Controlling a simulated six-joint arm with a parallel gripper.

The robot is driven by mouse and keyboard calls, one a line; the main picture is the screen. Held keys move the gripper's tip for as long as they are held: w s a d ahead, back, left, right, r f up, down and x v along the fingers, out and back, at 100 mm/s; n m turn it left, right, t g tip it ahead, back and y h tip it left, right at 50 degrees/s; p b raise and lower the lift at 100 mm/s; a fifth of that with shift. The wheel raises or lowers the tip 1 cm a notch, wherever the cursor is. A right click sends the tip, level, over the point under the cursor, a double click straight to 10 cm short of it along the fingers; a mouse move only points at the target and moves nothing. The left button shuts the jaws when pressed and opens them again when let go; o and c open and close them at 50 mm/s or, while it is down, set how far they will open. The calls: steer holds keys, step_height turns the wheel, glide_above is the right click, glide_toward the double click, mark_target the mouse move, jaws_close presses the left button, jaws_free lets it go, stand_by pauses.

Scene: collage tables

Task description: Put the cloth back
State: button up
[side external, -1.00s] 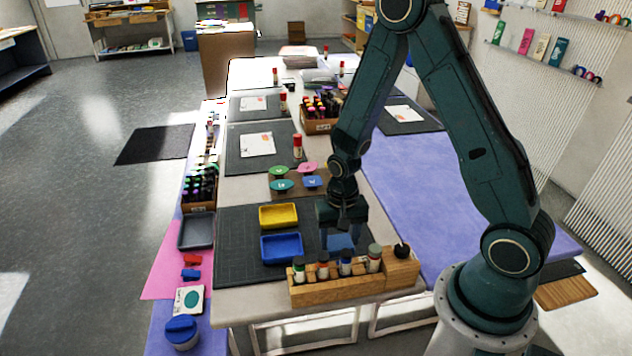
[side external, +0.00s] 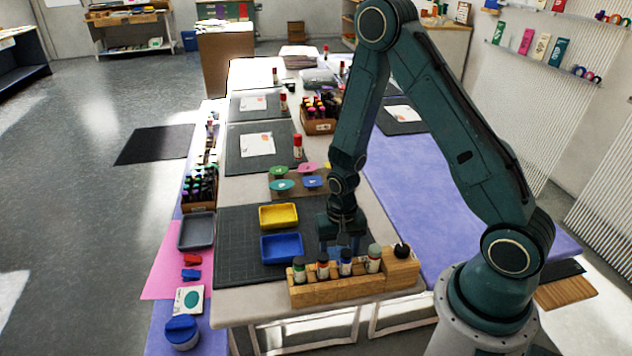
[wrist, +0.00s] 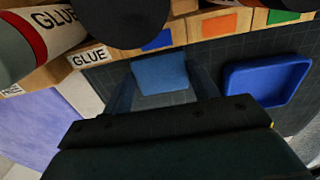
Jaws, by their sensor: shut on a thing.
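My gripper (wrist: 163,98) shows in the wrist view with its two fingers around a blue cloth (wrist: 160,73); it is shut on the cloth. In the side view my gripper (side external: 342,248) is low over the near right part of the dark cutting mat (side external: 238,268), just behind the wooden rack. The cloth is mostly hidden there by the gripper and the rack's bottles. Whether the cloth touches the mat is unclear.
The wooden rack (side external: 330,291) holds several glue bottles and stands close to the gripper. A blue tray (side external: 282,248) and a yellow tray (side external: 279,215) lie to the left. Colored lids (side external: 282,185) lie farther back. The mat's left part is clear.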

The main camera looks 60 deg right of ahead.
mark_target(339, 253)
steer(key=o, duration=1)
steer(key=shift+c, duration=0.2)
steer(key=shift+r, duration=0.1)
step_height(339, 253, up, 12)
stand_by(0.8)
